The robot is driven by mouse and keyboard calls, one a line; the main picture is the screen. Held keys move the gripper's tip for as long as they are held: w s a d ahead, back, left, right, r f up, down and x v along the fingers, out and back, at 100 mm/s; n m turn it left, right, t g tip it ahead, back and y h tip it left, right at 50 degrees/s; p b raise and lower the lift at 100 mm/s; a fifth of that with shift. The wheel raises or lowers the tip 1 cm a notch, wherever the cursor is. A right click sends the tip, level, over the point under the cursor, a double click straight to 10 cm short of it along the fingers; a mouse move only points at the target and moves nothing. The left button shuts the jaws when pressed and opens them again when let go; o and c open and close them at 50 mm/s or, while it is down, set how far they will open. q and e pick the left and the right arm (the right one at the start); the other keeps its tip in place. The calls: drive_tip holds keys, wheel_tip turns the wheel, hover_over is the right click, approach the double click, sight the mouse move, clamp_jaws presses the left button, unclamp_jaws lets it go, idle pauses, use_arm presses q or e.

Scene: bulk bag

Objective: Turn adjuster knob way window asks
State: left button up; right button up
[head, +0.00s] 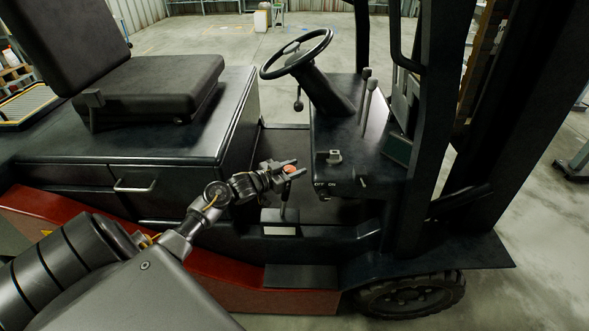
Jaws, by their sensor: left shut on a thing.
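A small orange-red knob (289,169) tops a short upright dark lever (284,203) beside the forklift's floor well. My left gripper (286,168) reaches in from the lower left and is shut on the orange-red knob, with its fingers on either side of it. Below the lever, a small pale panel (280,230) is set in the dark sill; it may be the window, but I cannot read anything on it. My right gripper is not in view.
The seat (150,88) is at upper left. The steering wheel (297,54) and grey levers (368,95) stand behind the gripper. To its right is the dash, with OFF and ON markings (325,184) and a small switch (362,182). The mast post (436,120) blocks the right.

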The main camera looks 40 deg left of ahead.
use_arm(q)
drive_tip(key=o, duration=1)
drive_tip(key=shift+b+v, duration=1)
drive_tip(key=shift+v, duration=4.3)
